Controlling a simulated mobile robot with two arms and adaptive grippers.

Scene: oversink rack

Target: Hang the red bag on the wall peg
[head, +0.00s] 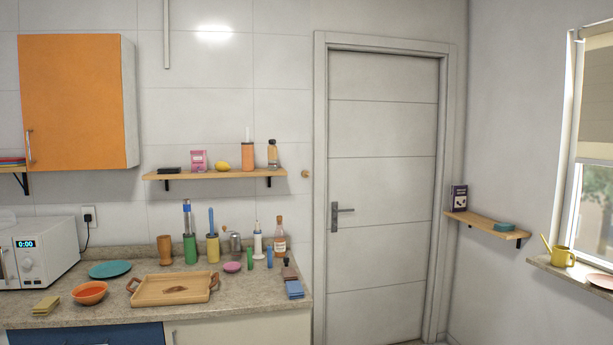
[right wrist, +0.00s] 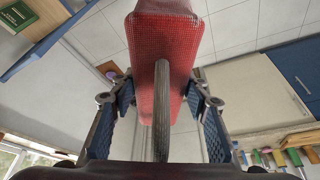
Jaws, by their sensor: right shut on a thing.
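The wall peg (head: 305,173) is a small round wooden knob on the tiled wall in the head view, just right of the wooden shelf and left of the door frame. Nothing hangs on it. The red bag (right wrist: 150,45) shows only in the right wrist view, with a mesh-like surface and a dark grey strap (right wrist: 161,110) in front of it. My right gripper (right wrist: 158,92) is shut on the red bag, one finger on each side. The bag's far part is cut off by the picture's upper edge. My left gripper is in neither view.
The wooden shelf (head: 215,175) left of the peg holds a lemon and several containers. The counter (head: 135,309) below carries a tray (head: 171,289), bottles and utensils. A closed door (head: 383,195) stands right of the peg. The wall around the peg is bare.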

